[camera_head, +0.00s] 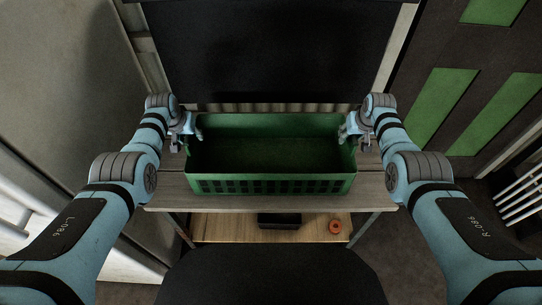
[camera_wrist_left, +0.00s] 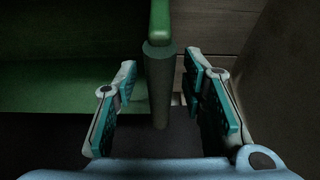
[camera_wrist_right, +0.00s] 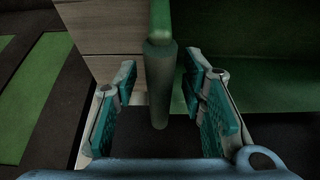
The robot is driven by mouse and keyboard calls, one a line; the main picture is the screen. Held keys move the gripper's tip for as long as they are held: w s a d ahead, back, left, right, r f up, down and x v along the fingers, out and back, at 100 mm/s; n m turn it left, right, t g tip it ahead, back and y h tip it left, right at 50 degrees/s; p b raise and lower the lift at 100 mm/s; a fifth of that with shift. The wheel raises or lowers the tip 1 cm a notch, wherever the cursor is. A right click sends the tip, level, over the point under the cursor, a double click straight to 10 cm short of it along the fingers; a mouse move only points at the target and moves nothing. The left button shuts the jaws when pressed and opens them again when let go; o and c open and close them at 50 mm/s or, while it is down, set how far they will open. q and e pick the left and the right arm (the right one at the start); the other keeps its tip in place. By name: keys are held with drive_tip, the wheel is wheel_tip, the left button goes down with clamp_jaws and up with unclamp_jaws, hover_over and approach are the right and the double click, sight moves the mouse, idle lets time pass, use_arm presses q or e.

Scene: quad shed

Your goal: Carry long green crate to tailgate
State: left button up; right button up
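The long green crate (camera_head: 270,185) sits on a grey wooden bench top (camera_head: 375,190), open side up, and looks empty. My left gripper (camera_head: 190,133) is at the crate's left end. In the left wrist view its fingers (camera_wrist_left: 160,105) stand open on both sides of a dark round handle (camera_wrist_left: 158,80), with gaps on each side. My right gripper (camera_head: 350,132) is at the right end. In the right wrist view its open fingers (camera_wrist_right: 160,105) stand on both sides of a similar handle (camera_wrist_right: 159,80), apart from it. No tailgate is recognisable in view.
Below the bench top is a lower shelf (camera_head: 225,228) with a dark box (camera_head: 279,220) and an orange ring (camera_head: 335,227). A large black panel (camera_head: 270,50) rises behind the bench. A dark wall with green panels (camera_head: 440,95) is at right, a pale surface at left.

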use_arm(q)
clamp_jaws()
use_arm(e)
clamp_jaws()
use_arm(q)
drive_tip(key=shift+r, duration=0.1)
use_arm(e)
drive_tip(key=shift+r, duration=0.1)
